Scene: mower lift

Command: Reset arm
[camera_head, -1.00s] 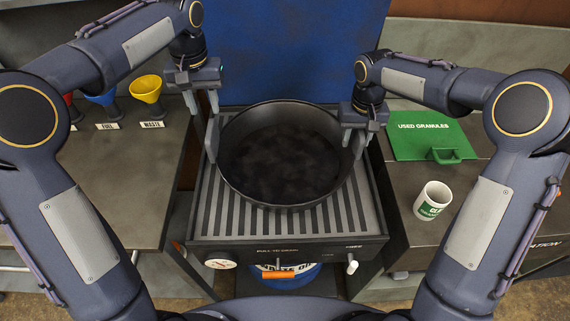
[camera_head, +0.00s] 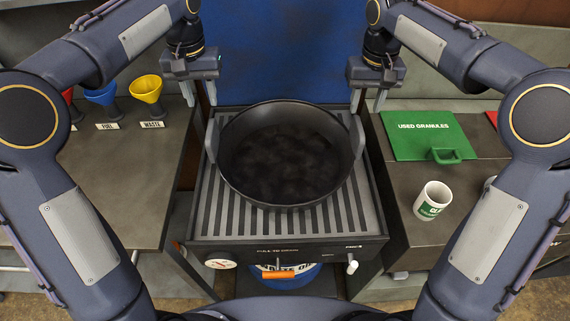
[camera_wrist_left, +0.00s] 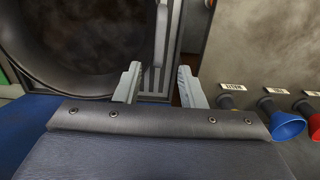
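A large black pan (camera_head: 285,190) with dark, mottled contents sits on a slatted grill (camera_head: 230,215). Its grey left handle (camera_head: 212,138) and grey right handle (camera_head: 357,137) stand up at the sides. My left gripper (camera_head: 200,93) is open and empty, above and behind the left handle. In the left wrist view its two fingers (camera_wrist_left: 160,85) are spread apart, with the left handle (camera_wrist_left: 161,32) beyond them and the pan (camera_wrist_left: 75,40) at the left. My right gripper (camera_head: 368,100) has its fingers apart and empty, above and behind the right handle.
A blue panel (camera_head: 285,50) stands behind the grill. Funnels, including a yellow one (camera_head: 146,88), are on the left counter. A green lid (camera_head: 420,135) labelled "USED GRANULES" and a white mug (camera_head: 433,200) are on the right counter. An orange handle (camera_head: 285,274) shows below the grill.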

